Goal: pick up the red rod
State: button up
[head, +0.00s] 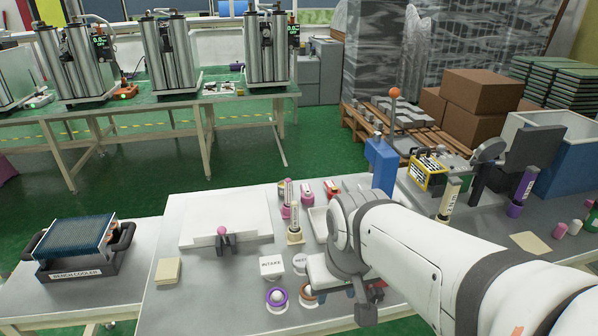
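I cannot clearly pick out a red rod. Small red-topped pieces (333,187) stand at the back of the middle bench, too small to identify. A cream tube with a label (294,228) stands upright in front of them, beside a pink-based labelled tube (287,200). My white arm reaches in from the lower right over the bench, its wrist low near the front edge. My gripper's fingers are not clearly visible; the wrist links cover that area, so its opening and contents cannot be told. The arm also hides part of the bench.
Round pads marked INTAKE (271,266) and a purple ring (277,299) lie left of my wrist. A blue column (381,165) and yellow-black device (428,171) stand behind my arm. A bench cooler (80,250) sits far left.

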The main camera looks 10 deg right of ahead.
aim_at(328, 185)
jog(key=z, duration=0.3)
jog(key=k, duration=0.15)
jog(key=u, duration=1.95)
jog(key=k, duration=0.9)
jog(key=z, duration=1.6)
jog(key=i, duration=1)
jog(key=z, duration=0.05)
